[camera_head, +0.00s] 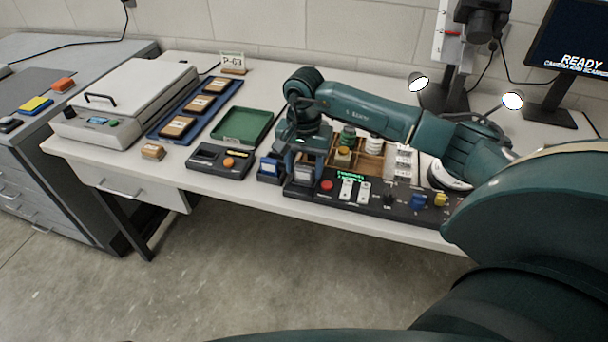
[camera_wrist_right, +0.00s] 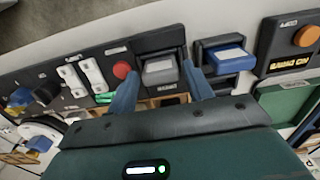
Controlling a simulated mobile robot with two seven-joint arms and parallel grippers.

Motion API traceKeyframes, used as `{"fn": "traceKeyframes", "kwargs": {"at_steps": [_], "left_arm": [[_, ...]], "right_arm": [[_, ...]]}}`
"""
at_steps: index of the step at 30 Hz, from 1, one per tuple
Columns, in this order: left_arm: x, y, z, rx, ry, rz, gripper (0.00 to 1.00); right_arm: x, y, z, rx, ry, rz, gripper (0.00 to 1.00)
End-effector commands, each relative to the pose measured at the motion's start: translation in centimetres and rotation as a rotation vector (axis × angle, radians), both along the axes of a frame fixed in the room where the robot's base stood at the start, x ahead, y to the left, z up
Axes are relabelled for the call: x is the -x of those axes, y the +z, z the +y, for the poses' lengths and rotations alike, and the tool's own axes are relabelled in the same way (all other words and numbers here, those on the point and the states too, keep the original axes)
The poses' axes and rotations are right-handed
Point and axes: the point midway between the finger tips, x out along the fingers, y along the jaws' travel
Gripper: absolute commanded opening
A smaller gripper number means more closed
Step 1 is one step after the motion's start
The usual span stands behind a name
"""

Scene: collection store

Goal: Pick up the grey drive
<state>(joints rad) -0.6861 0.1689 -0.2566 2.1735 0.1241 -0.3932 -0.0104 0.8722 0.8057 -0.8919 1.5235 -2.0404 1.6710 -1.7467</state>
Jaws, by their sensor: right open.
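The grey drive (camera_wrist_right: 160,70) sits in a dark dock slot beside the red button in the right wrist view. In the head view the grey drive (camera_head: 303,173) shows just below my right gripper (camera_head: 301,157). My right gripper (camera_wrist_right: 160,72) is open, with one blue-grey finger on each side of the drive in the right wrist view. I cannot tell whether the fingers touch it or are still above it. A blue drive (camera_wrist_right: 230,58) sits in a separate dark holder next to it. My left gripper is not in view.
A control panel (camera_head: 405,207) with a red button, white switches and knobs adjoins the dock. A dark box with an orange button (camera_head: 229,162), a green tray (camera_head: 262,124) and a wooden sorter (camera_head: 371,164) stand close by. A monitor (camera_head: 575,45) is at back right.

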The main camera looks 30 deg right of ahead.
Motion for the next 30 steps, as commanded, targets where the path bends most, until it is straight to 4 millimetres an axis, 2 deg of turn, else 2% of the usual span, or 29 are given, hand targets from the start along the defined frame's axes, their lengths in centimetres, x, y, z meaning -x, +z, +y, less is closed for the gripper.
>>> {"fn": "traceKeyframes", "kwargs": {"at_steps": [4, 12, 24, 30], "left_arm": [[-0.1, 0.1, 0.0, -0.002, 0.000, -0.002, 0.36], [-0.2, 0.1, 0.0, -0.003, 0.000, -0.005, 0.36], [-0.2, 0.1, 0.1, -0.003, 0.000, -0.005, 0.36], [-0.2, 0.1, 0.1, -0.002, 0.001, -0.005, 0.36]], "right_arm": [[0.0, -1.5, 0.0, -0.001, -0.001, 0.000, 0.51], [-0.1, -1.8, 0.0, -0.001, 0.000, -0.002, 0.50], [-0.1, -1.7, 0.0, 0.000, -0.001, -0.001, 0.17], [-0.1, -1.7, 0.0, -0.001, -0.001, -0.002, 0.17]]}}
